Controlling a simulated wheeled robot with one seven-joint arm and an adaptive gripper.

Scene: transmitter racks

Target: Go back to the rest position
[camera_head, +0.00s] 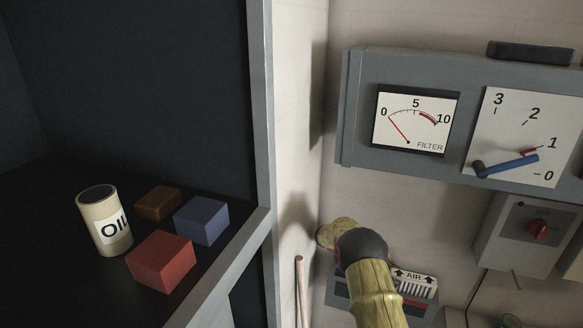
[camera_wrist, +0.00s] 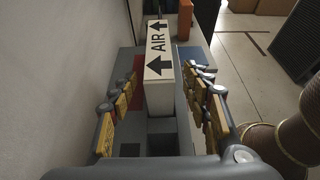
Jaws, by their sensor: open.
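My gripper (camera_wrist: 162,72) is open in the wrist view, with one finger on each side of a white filter block marked AIR with black arrows (camera_wrist: 158,50). Gaps show between the block and both fingers. The block sits in a grey housing (camera_wrist: 205,48) with red and blue patches. In the head view my arm (camera_head: 372,285) reaches up in front of the AIR unit (camera_head: 415,283) on the wall and covers part of it. My fingers are hidden there.
A dark shelf at left holds an OIL can (camera_head: 104,222), a red block (camera_head: 160,262), a blue block (camera_head: 202,220) and a brown block (camera_head: 158,203). A grey gauge panel (camera_head: 357,150) and a switch box (camera_head: 505,245) are on the wall. A thin rod (camera_head: 299,290) stands left of my arm.

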